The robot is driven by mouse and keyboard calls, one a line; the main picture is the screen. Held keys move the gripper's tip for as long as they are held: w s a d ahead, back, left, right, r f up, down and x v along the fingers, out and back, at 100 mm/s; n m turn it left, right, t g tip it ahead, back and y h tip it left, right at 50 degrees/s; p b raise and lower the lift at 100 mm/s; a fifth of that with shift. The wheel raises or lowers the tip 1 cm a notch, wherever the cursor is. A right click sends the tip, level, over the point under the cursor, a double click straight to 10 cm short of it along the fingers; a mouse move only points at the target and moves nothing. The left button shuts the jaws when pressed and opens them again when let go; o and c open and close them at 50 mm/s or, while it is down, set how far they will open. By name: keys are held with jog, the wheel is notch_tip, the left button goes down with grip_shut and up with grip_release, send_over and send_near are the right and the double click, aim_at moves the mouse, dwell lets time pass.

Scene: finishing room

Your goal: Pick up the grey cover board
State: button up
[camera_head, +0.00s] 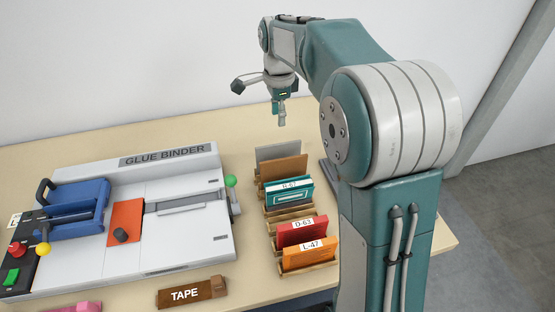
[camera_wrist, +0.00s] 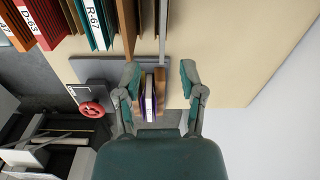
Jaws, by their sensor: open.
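The grey cover board (camera_head: 278,152) stands upright in the rearmost place of the wooden rack in the head view. In the wrist view the grey cover board (camera_wrist: 163,20) shows nearly edge-on as a thin strip, beside a brown board (camera_wrist: 127,25). My gripper (camera_head: 280,118) is above the back of the rack, pointing down, with a gap between it and the grey board. In the wrist view my gripper (camera_wrist: 160,75) is open and empty, its fingers on either side of the strip's line. The board's lower part is hidden in the head view.
In front of the grey board stand the brown board (camera_head: 284,168), a teal R-67 book (camera_head: 287,193), a red D-63 book (camera_head: 301,234) and an orange L-47 book (camera_head: 309,256). The glue binder (camera_head: 120,225) fills the left. A tape block (camera_head: 190,293) lies in front.

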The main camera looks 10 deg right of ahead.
aim_at(278, 146)
jog(key=shift+m, duration=0.5)
jog(key=f, duration=1.1)
jog(key=shift+w+d+f, duration=0.1)
jog(key=shift+w+f, duration=0.3)
grip_shut()
